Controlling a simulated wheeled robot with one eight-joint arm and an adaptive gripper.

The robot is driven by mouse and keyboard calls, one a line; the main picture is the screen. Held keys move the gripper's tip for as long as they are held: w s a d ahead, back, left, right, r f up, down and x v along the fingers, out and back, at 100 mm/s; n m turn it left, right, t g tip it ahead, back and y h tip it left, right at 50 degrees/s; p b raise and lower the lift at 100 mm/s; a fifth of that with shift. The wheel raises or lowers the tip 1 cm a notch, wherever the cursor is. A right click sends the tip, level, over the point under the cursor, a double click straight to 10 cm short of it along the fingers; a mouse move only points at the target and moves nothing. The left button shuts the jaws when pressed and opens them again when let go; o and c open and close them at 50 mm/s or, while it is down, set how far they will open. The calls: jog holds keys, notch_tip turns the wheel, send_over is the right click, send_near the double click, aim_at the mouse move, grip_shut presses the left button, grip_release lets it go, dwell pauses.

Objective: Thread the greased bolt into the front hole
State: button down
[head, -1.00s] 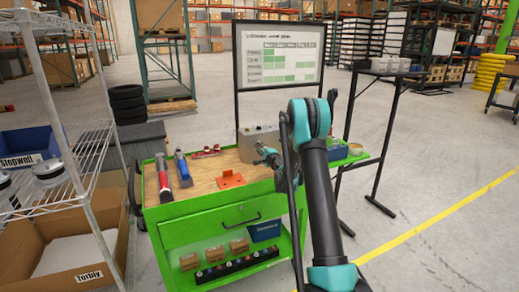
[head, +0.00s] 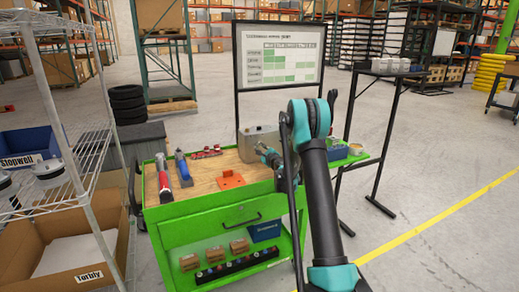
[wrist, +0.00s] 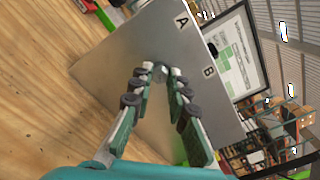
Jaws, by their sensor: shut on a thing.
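The chassis fixture (head: 254,142) is a grey metal box at the back of the green cart's wooden top; its flat face (wrist: 125,72) fills the middle of the wrist view, marked A and B. A dark hole (wrist: 212,49) shows near the B. My gripper (wrist: 159,76) points at this face, its two fingers converging on a small grey piece, the bolt (wrist: 159,68), largely hidden between the tips. I cannot tell whether the bolt touches the face or sits in a hole. In the head view my gripper (head: 267,154) is at the fixture's right side.
On the cart top (head: 207,168) lie an orange bracket (head: 231,180), a red tool (head: 164,180), a blue tool (head: 183,169) and small red parts (head: 206,152). A whiteboard (head: 279,56) stands behind.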

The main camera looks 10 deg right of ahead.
jog(key=m, duration=0.6)
dwell(0.3)
jog(key=c, duration=1.4)
grip_release()
jog(key=v, duration=0.9)
jog(key=shift+r, duration=0.1)
